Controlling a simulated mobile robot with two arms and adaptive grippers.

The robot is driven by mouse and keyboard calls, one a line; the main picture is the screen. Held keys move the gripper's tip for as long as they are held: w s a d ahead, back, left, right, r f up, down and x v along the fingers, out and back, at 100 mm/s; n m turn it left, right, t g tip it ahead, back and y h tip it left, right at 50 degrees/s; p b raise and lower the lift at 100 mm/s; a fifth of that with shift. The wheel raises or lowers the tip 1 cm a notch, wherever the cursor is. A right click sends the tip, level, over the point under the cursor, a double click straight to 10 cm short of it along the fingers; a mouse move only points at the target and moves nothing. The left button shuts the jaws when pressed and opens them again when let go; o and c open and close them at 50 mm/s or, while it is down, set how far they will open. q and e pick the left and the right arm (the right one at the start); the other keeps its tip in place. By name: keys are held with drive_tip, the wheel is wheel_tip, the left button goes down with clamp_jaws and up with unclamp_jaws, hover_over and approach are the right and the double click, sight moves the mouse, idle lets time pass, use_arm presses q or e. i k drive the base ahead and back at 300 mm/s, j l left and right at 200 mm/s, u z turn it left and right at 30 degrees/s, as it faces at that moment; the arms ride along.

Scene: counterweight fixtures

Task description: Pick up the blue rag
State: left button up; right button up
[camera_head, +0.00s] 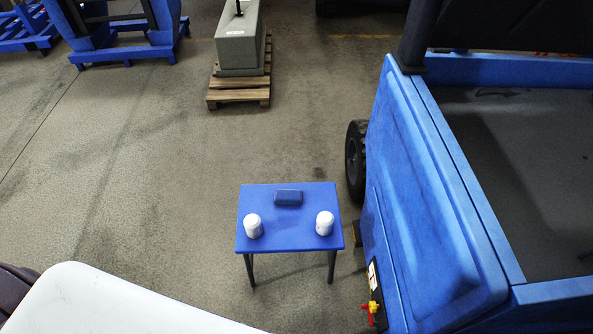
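A small dark blue block-like object (288,197), which looks like the folded blue rag, lies near the far edge of a small blue table (288,226). Two white rounded containers stand on the same table, one at the left (253,226) and one at the right (325,223), both nearer than the dark blue object. Nothing touches the dark blue object from above. Neither of my grippers shows in the head view. A white surface at the bottom left is probably part of my own body.
A large blue vehicle (425,200) with an open bed stands close to the table's right side. A grey counterweight (240,40) sits on a wooden pallet (240,88) farther back. Blue fixtures (125,50) stand at the back left. The floor (120,150) left of the table is clear.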

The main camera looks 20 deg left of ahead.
sight(280, 195)
drive_tip(key=u, duration=0.6)
drive_tip(key=z, duration=4.15)
drive_tip(key=u, duration=4.15)
drive_tip(key=i+j, duration=0.3)
drive_tip(key=j, duration=0.15)
drive_tip(key=i+j, duration=0.3)
drive_tip(key=j, duration=0.15)
drive_tip(key=i+j, duration=0.3)
drive_tip(key=j, duration=0.15)
drive_tip(key=z, duration=0.05)
